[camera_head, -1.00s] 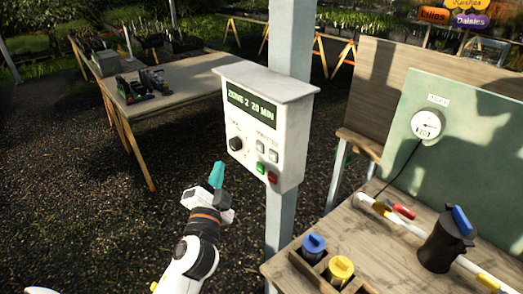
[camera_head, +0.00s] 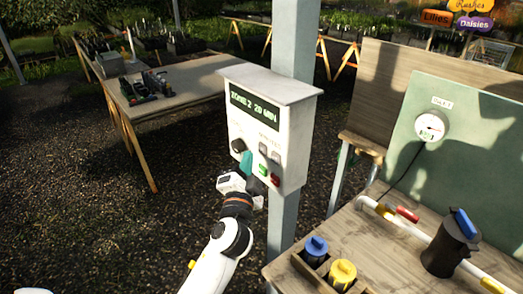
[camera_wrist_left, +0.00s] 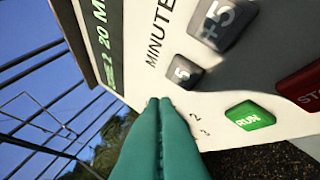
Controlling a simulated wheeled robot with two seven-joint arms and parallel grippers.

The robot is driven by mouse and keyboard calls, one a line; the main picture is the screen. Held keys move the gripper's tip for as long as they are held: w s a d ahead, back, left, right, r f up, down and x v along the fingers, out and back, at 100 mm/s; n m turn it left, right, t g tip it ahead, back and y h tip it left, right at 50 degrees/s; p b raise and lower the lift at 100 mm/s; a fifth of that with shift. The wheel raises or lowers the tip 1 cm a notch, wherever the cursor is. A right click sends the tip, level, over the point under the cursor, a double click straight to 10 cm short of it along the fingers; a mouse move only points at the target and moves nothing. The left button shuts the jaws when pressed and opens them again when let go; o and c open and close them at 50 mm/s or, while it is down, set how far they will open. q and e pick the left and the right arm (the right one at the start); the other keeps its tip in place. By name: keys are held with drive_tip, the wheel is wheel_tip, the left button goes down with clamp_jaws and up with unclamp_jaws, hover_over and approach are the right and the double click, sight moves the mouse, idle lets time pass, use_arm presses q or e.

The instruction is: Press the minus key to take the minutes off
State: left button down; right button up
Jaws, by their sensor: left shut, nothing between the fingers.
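The white control box (camera_head: 268,125) is fixed to a grey post. Its green display (camera_head: 254,108) reads ZONE 2 20 MIN. Under the MINUTES label, the grey minus key (camera_wrist_left: 185,73), marked 5, sits beside the grey +5 key (camera_wrist_left: 220,22). The minus key also shows in the head view (camera_head: 263,148). My left gripper (camera_head: 246,163) has teal fingers, shut and empty, in front of the panel's lower left. In the left wrist view its tips (camera_wrist_left: 160,104) are close beside the minus key. Whether they touch the panel I cannot tell. My right gripper is out of view.
A green RUN key (camera_wrist_left: 249,117) and a red STOP key (camera_wrist_left: 302,86) lie below the minute keys. A black dial (camera_head: 238,145) is left of my fingers. A wooden bench (camera_head: 350,235) with valves and pipe stands at right.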

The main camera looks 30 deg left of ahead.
use_arm(q)
drive_tip(key=shift+w+d, duration=0.3)
drive_tip(key=shift+w, duration=0.35)
drive_tip(key=shift+w, duration=0.1)
idle(1.6)
drive_tip(key=shift+w+d, duration=0.15)
drive_tip(key=shift+w, duration=0.15)
drive_tip(key=shift+w+d, duration=0.15)
drive_tip(key=shift+w, duration=0.15)
idle(0.7)
drive_tip(key=shift+s, duration=0.1)
drive_tip(key=shift+s+a, duration=0.3)
drive_tip(key=shift+s, duration=0.35)
drive_tip(key=shift+s+a, duration=0.3)
drive_tip(key=shift+s, duration=0.45)
drive_tip(key=shift+s+a, duration=0.35)
drive_tip(key=shift+s, duration=0.45)
drive_tip(key=shift+s+a, duration=0.3)
drive_tip(key=shift+s, duration=0.45)
idle(1.0)
